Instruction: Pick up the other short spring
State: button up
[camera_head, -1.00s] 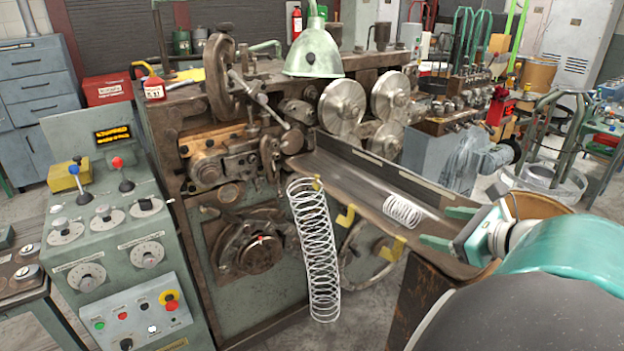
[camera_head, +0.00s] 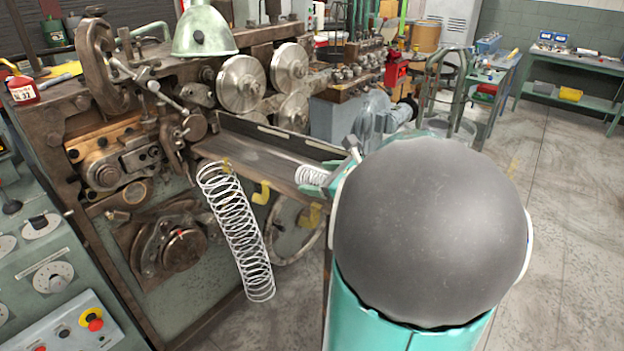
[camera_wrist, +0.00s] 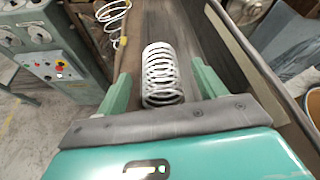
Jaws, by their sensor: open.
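A short white spring (camera_wrist: 160,75) lies on the brown metal chute (camera_head: 278,172). In the wrist view it sits between the two green fingers of my gripper (camera_wrist: 160,84), which are open with a gap on each side. In the head view the short spring (camera_head: 313,176) shows just left of my arm, which hides most of my gripper. A long white spring (camera_head: 236,230) hangs from a yellow hook at the chute's near edge. Part of it also shows at the top of the wrist view (camera_wrist: 113,14).
The chute has a raised back wall (camera_head: 285,140). Yellow hooks (camera_head: 260,193) stick out along its near edge. The coiling machine (camera_head: 110,150) stands to the left, with the control panel (camera_head: 50,270) in front. Open floor (camera_head: 565,200) lies to the right.

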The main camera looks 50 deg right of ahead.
jog(key=shift+w+f, duration=0.2)
jog(key=shift+w, duration=0.35)
jog(key=c, duration=1.1)
